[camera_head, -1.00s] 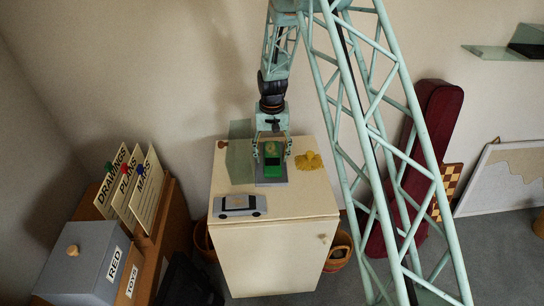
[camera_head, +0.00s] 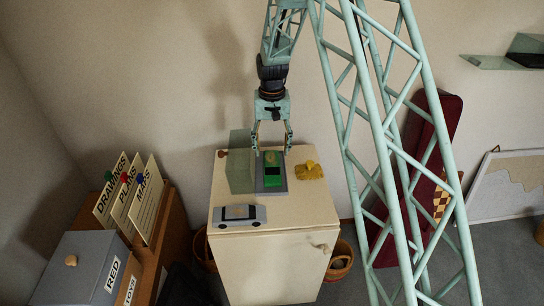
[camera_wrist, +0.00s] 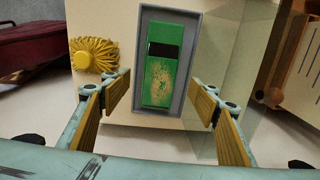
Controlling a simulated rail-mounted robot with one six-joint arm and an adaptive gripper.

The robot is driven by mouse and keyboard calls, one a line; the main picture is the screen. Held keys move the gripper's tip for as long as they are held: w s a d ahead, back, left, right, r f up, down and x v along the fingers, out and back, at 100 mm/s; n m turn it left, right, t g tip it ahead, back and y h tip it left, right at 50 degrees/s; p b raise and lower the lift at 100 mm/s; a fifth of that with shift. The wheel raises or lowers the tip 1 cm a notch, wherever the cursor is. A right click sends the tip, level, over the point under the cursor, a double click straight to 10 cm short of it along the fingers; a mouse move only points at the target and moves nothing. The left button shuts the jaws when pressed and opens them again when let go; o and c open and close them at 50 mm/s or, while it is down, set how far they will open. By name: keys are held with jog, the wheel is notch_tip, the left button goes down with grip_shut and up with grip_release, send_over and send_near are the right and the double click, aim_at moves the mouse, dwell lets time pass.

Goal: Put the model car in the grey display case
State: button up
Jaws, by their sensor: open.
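The green model car (camera_head: 272,178), with a dark window, lies in the shallow grey display case (camera_head: 262,188) on top of the cream cabinet. In the wrist view the car (camera_wrist: 158,85) lies inside the rim of the case (camera_wrist: 191,30), lengthwise along it. Its roof has a worn, speckled pale patch. My gripper (camera_head: 271,148) is open and empty above the car. In the wrist view its two fingers (camera_wrist: 162,96) stand apart, one on each side of the case.
A see-through greenish box (camera_head: 240,160) stands left of the case. A yellow bristly thing (camera_head: 310,170) lies to its right. A silver car-shaped object (camera_head: 238,216) lies at the cabinet's front left edge. A grey box marked RED (camera_head: 85,265) and upright cards (camera_head: 148,200) stand farther left.

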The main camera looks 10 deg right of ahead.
jog(key=shift+r, duration=1.6)
jog(key=s+r+n+t, duration=0.1)
jog(key=s+r, duration=1)
jog(key=r, duration=0.3)
jog(key=s+r+t, duration=0.1)
jog(key=s+r, duration=1)
jog(key=r, duration=0.3)
jog(key=s+r+t, duration=0.1)
jog(key=s+r, duration=0.1)
jog(key=s, duration=1.4)
jog(key=s+r+n+t+b, duration=0.1)
jog(key=s+r, duration=0.2)
jog(key=s, duration=1.3)
jog(key=shift+d+r, duration=0.15)
jog(key=shift+r, duration=0.05)
